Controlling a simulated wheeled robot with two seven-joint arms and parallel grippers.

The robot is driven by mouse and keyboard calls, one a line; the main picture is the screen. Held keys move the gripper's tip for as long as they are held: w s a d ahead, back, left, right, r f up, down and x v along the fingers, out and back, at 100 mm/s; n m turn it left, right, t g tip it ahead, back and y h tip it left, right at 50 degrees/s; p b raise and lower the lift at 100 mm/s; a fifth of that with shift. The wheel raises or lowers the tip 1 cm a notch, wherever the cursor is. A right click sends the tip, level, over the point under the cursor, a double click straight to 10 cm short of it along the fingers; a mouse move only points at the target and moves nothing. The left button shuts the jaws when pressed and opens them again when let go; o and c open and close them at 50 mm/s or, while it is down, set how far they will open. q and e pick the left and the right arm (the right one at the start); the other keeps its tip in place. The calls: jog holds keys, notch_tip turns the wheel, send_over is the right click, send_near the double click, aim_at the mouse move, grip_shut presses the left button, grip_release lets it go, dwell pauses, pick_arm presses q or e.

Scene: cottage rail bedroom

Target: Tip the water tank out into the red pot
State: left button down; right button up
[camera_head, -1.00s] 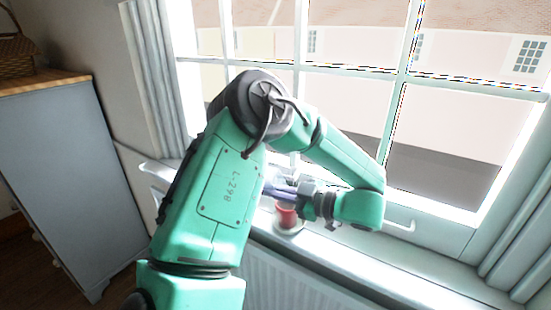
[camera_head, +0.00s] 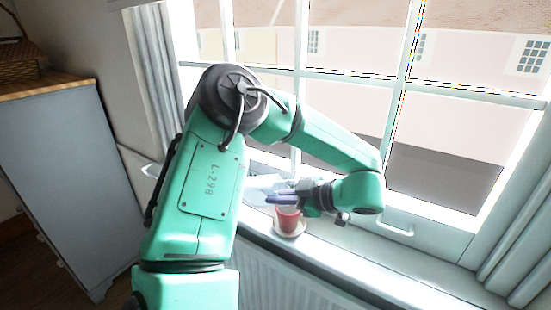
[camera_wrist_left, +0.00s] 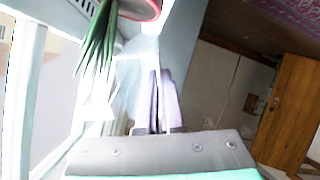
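The red pot (camera_head: 287,222) stands on a white saucer on the window sill in the head view. In the left wrist view a red-rimmed pot (camera_wrist_left: 140,9) shows at the top edge, with spiky green leaves beside it. My left gripper (camera_head: 283,199) is just above the pot, its purple-grey fingers pointing left. The fingers (camera_wrist_left: 160,100) are close together in the left wrist view. A pale, see-through body, seemingly the water tank (camera_head: 262,188), is at the fingertips; its outline is washed out and its tilt is hard to tell. My right gripper is out of view.
The window sill (camera_head: 350,252) runs along the window, with a window handle (camera_head: 396,229) right of my gripper. A radiator (camera_head: 280,275) is below the sill. A grey cabinet (camera_head: 70,170) with a wicker basket (camera_head: 25,62) on top stands at the left.

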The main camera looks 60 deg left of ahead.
pick_arm(q)
jog(key=shift+w+d+r+h, duration=0.1)
jog(key=shift+r+h, duration=0.15)
jog(key=shift+h, duration=0.35)
jog(key=shift+f+t, duration=0.15)
jog(key=shift+t, duration=0.15)
jog(key=shift+a+r+h+p, duration=0.2)
jog(key=shift+h+p, duration=0.2)
jog(key=shift+p, duration=0.5)
jog(key=shift+a+h+p, duration=0.15)
jog(key=shift+h+p, duration=0.15)
jog(key=shift+p, duration=0.05)
jog(key=shift+s+a+t+h+p, duration=0.4)
jog(key=shift+t+p, duration=0.1)
jog(key=shift+p, duration=0.05)
jog(key=shift+f, duration=0.25)
